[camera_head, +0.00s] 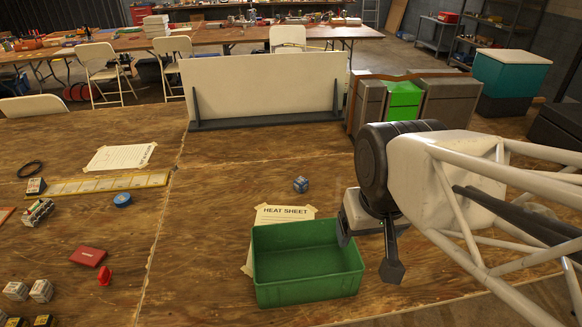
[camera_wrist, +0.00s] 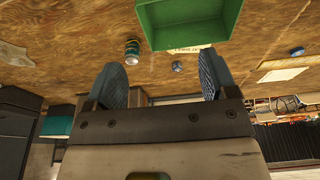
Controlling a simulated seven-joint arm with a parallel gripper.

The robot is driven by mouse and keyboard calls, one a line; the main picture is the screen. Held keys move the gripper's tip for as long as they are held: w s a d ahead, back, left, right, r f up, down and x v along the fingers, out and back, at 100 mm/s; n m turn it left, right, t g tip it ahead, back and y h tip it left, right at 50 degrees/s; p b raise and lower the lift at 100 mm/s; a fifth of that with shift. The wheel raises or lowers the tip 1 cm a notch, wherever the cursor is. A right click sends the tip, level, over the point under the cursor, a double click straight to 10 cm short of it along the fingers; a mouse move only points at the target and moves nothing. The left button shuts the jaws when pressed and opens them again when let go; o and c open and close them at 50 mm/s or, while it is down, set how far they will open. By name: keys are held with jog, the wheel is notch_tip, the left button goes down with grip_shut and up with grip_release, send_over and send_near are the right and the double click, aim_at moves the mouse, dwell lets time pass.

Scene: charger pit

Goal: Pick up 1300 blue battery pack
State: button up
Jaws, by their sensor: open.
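No label reading 1300 can be read in either view. A small blue block-like item (camera_head: 301,184) lies on the wooden table behind the green bin (camera_head: 310,290); it also shows in the wrist view (camera_wrist: 177,66). I cannot tell whether it is the battery pack. My gripper (camera_head: 368,252) is open and empty, above the table beside the bin's right side. In the wrist view its two fingers (camera_wrist: 162,78) are wide apart with nothing between them.
A paper headed HEAT SHEET (camera_head: 284,213) lies partly under the bin. A banded can-like item (camera_wrist: 131,50) stands near the bin in the wrist view. A white upright panel (camera_head: 262,88) and grey and green boxes (camera_head: 403,99) stand behind. The table's middle is mostly clear.

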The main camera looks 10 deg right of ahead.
jog(key=n+t+h, duration=0.2)
jog(key=n+h, duration=0.8)
jog(key=n, duration=0.9)
send_over(297, 185)
jog(key=s+d, duration=0.3)
jog(key=s, duration=0.8)
notch_tip(297, 185, down, 21)
jog(key=w+a+f+n+t, duration=0.1)
jog(key=w+a+f+n, duration=0.1)
jog(key=f, duration=0.2)
jog(key=w+a+f+n+t, duration=0.1)
jog(key=w+a+f+n, duration=0.1)
jog(key=w+f, duration=0.1)
jog(key=w+a+f+n+t, duration=0.2)
jog(key=w+f+n, duration=0.1)
jog(key=f, duration=0.3)
jog(key=shift+w+a, duration=0.1)
jog(key=shift+a, duration=0.1)
jog(key=shift+x, duration=1.3)
jog(key=shift+d, duration=0.1)
